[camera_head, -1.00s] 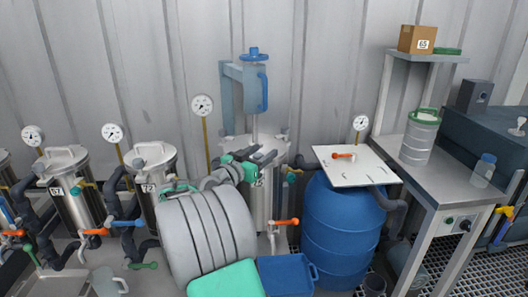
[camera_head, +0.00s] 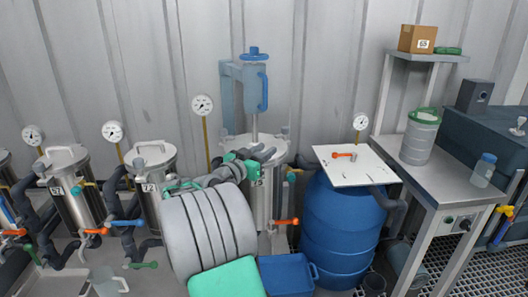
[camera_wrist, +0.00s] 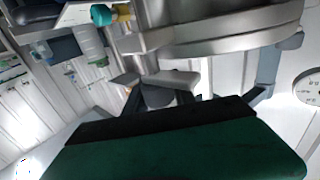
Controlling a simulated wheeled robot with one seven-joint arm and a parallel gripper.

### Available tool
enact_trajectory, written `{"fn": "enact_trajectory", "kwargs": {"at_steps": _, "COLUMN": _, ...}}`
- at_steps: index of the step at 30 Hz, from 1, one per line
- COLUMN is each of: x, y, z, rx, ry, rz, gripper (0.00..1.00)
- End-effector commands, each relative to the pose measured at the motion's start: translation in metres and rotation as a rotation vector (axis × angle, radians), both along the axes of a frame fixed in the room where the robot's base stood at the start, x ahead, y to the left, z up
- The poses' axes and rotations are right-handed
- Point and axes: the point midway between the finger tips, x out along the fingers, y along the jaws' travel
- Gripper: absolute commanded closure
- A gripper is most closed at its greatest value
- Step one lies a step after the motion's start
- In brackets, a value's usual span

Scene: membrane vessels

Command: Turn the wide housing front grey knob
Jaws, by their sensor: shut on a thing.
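The wide housing (camera_head: 262,205) is a steel vessel at the middle of the head view. Its lid and rim show behind my gripper (camera_head: 264,154), which is at the front of the lid edge. In the wrist view my dark fingers (camera_wrist: 160,102) are shut on the front grey knob (camera_wrist: 170,79), just below the curved steel rim (camera_wrist: 225,38). In the head view my gripper largely hides that knob. Part of the housing's number label is covered by my arm.
A blue pump-like unit (camera_head: 248,85) stands above the housing. An orange-handled valve (camera_head: 286,222) is at its lower front. A blue barrel (camera_head: 345,230) with a white board (camera_head: 353,165) stands close on the right. Smaller vessels (camera_head: 153,180) with gauges stand left.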

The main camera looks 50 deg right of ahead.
Motion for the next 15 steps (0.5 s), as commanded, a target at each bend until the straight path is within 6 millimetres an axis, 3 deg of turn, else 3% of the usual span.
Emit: {"fn": "enact_trajectory", "kwargs": {"at_steps": 15, "x": 0.0036, "y": 0.0005, "z": -0.0004, "rx": 0.0, "ry": 0.001, "rz": 0.12, "gripper": 1.0}}
